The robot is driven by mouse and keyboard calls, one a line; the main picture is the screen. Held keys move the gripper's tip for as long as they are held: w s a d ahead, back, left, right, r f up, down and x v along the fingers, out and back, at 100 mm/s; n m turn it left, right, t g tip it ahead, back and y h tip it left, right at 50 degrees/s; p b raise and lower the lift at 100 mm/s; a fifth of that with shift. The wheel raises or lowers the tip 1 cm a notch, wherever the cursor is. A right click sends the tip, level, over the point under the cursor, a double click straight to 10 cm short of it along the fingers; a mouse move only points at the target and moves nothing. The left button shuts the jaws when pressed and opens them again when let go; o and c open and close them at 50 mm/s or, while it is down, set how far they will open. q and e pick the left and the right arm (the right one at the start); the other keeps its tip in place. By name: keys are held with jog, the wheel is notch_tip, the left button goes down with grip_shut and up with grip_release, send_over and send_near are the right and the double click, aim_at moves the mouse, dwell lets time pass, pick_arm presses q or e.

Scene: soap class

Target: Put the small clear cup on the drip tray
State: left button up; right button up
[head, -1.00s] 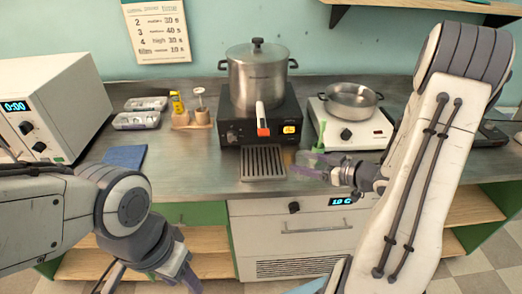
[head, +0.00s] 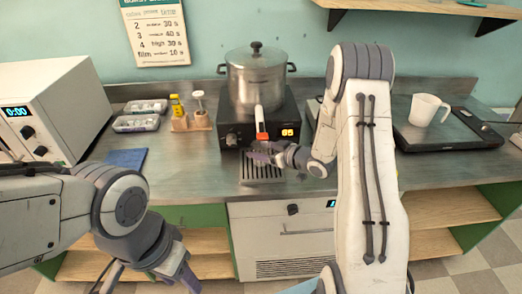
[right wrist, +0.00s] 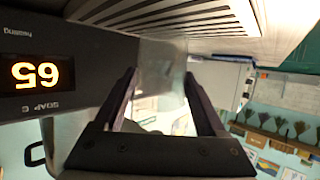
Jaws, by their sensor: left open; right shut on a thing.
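The drip tray (head: 262,178) is a dark slotted tray on the counter in front of the heating unit; its slats also show in the right wrist view (right wrist: 178,18). My right gripper (head: 265,154) is over the tray, below the tap. In the right wrist view my right gripper (right wrist: 160,84) is shut on the small clear cup (right wrist: 164,58), a faint see-through shape between the fingers. The cup is hard to make out in the head view, and I cannot tell if it touches the tray. My left gripper (head: 150,282) is open and empty at the bottom left.
A steel pot (head: 256,82) stands on the heating unit (head: 233,133), its orange-tipped tap (head: 262,136) close above my right gripper. A white mug (head: 428,108) sits on a dark flat device at the right. A blue cloth (head: 126,158) lies left; the counter between cloth and tray is clear.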

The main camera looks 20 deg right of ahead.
jog(key=shift+f, duration=0.25)
jog(key=shift+f, duration=0.15)
jog(key=o, duration=1.4)
